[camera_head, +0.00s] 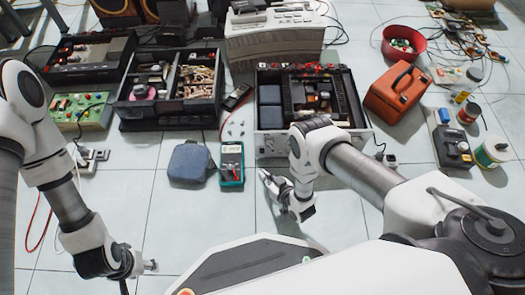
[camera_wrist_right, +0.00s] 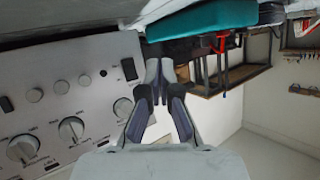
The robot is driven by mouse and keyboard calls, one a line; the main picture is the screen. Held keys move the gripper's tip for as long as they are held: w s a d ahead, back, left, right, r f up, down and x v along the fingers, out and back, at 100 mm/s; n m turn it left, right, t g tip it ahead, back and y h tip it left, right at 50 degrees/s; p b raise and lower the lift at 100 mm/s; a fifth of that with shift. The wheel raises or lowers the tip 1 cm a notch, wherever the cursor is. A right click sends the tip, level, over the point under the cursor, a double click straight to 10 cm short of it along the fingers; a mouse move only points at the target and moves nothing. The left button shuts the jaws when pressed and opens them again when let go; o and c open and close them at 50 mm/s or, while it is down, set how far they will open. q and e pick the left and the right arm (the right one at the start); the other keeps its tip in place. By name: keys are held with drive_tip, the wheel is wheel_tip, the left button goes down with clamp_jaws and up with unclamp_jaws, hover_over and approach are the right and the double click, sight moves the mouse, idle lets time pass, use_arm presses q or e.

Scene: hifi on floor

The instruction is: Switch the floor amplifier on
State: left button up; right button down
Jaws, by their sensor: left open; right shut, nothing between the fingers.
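The floor amplifier (camera_head: 271,145) is an open-topped grey metal box on the tiles, right of centre in the head view. In the right wrist view its front panel (camera_wrist_right: 55,80) shows knobs, round buttons and a black rocker switch (camera_wrist_right: 129,69) near the panel's end. I cannot tell the switch's position. My right gripper (camera_head: 264,175) is shut and empty in front of the amplifier; in the wrist view its fingertips (camera_wrist_right: 159,68) appear just right of the switch, apart from it in the picture. My left gripper (camera_head: 150,266) is open and empty over the floor at lower left.
A teal multimeter (camera_head: 232,165) and a blue-grey pouch (camera_head: 190,162) lie left of my right gripper. An orange toolbox (camera_head: 397,92) stands right of the amplifier. Other opened equipment (camera_head: 172,92) stands behind. The floor tiles between my arms are mostly clear.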

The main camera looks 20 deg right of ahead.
sight(262, 151)
drive_tip(key=shift+w+d+r+b, duration=0.15)
drive_tip(key=shift+w+d+b, duration=0.15)
drive_tip(key=shift+w, duration=0.65)
drive_tip(key=shift+w+d+r+b, duration=0.1)
drive_tip(key=shift+w+d+b, duration=0.15)
drive_tip(key=shift+w, duration=0.75)
drive_tip(key=shift+w+d+r+b, duration=0.15)
drive_tip(key=shift+w+d+b, duration=0.15)
drive_tip(key=shift+w, duration=0.65)
drive_tip(key=shift+w+d, duration=0.1)
drive_tip(key=shift+w, duration=0.3)
drive_tip(key=shift+w+d+r, duration=0.1)
drive_tip(key=shift+w, duration=0.2)
drive_tip(key=shift+s+a, duration=0.2)
drive_tip(key=shift+s, duration=0.5)
drive_tip(key=shift+s, duration=0.15)
